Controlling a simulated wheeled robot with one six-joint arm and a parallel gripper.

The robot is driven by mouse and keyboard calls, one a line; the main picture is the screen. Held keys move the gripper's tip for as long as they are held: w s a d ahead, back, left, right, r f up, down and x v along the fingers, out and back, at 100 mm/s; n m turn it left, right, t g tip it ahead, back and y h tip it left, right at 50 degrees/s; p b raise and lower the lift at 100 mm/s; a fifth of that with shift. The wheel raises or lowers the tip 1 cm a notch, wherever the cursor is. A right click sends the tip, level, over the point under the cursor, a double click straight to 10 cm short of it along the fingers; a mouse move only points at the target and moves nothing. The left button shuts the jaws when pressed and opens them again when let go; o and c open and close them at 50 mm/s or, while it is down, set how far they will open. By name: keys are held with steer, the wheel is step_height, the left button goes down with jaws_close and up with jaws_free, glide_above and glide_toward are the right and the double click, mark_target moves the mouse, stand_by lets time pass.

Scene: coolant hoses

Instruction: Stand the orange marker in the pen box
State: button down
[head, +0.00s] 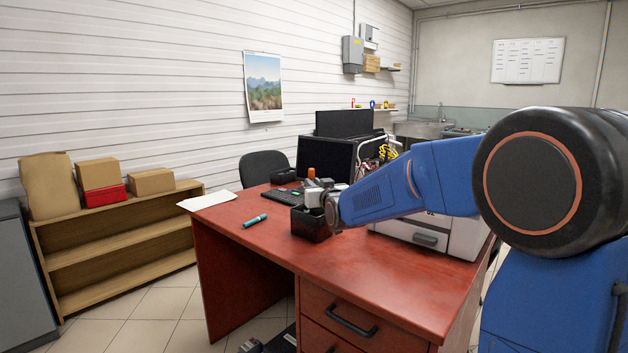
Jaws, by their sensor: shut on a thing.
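My gripper (314,198) is above the black pen box (311,226) on the red desk. It is shut on the orange marker (311,173), whose orange top sticks up above the jaws. The marker looks about upright. Its lower part is hidden by the gripper and the box, so I cannot tell whether its tip is inside the box. The box stands open at the top near the middle of the desk, partly covered by my gripper.
A teal marker (255,220) lies on the desk (370,285) left of the box. A black keyboard (284,196), monitor (326,160) and papers (206,201) are behind. A grey-white machine (430,236) stands to the right. The desk's front is clear.

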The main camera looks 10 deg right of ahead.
mark_target(312, 172)
steer(key=shift+f, duration=2.75)
steer(key=c, duration=1.6)
jaws_free()
steer(key=shift+c, duration=0.2)
steer(key=shift+r, duration=0.1)
steer(key=shift+r, duration=4.4)
